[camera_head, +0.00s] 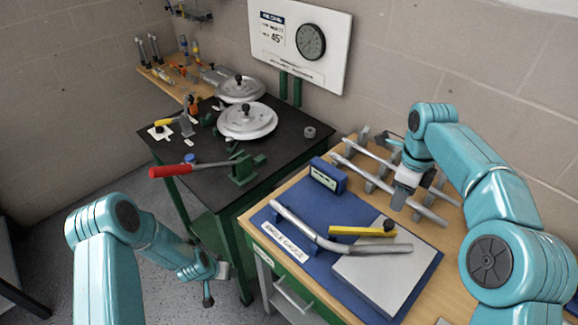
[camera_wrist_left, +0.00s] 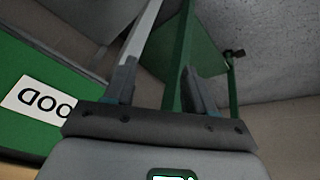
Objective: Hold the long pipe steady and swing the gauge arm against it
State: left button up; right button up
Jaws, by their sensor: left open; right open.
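A bent silver pipe (camera_head: 315,235) lies across the blue mat and a grey plate (camera_head: 372,287) on the wooden bench. The yellow gauge arm (camera_head: 352,231), with a black knob at its right end, lies on the plate just above the pipe's right part. My right gripper (camera_head: 403,190) is open over the pipe rack, behind the gauge; its fingers are partly hard to make out. My left gripper (camera_head: 213,283) hangs low, left of the bench and away from the pipe. The left wrist view shows its two fingers (camera_wrist_left: 157,82) apart with nothing between them.
Straight pipes (camera_head: 428,213) rest on the rack at the back of the bench. A small blue level box (camera_head: 328,174) stands behind the mat (camera_head: 425,262). A black table (camera_head: 215,160) holds a red-handled bender (camera_head: 242,168) and round discs. A green bench panel (camera_wrist_left: 40,135) is close to my left gripper.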

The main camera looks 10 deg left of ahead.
pick_arm(q)
jog(key=w+a+r+n+t+y, duration=0.2)
jog(key=w+a+r, duration=0.6)
jog(key=a, duration=0.4)
jog(key=w+a+r+n+t+y, duration=0.2)
jog(key=w+a+r, duration=0.65)
jog(key=a, duration=0.45)
jog(key=w+a+r+t, duration=0.1)
jog(key=w+r+t, duration=0.15)
jog(key=r, duration=0.75)
jog(key=w+a+r+t, duration=0.1)
jog(key=w+r, duration=0.2)
jog(key=r, duration=0.7)
jog(key=w+d+r+m+g+h, duration=0.1)
jog(key=w+d+m+h, duration=0.3)
jog(key=d, duration=0.8)
jog(key=m+g+y, duration=0.1)
jog(key=m+g, duration=1)
jog(key=m, duration=1.5)
send_over(287, 212)
notch_tip(287, 212, down, 17)
jog(key=shift+r, duration=0.1)
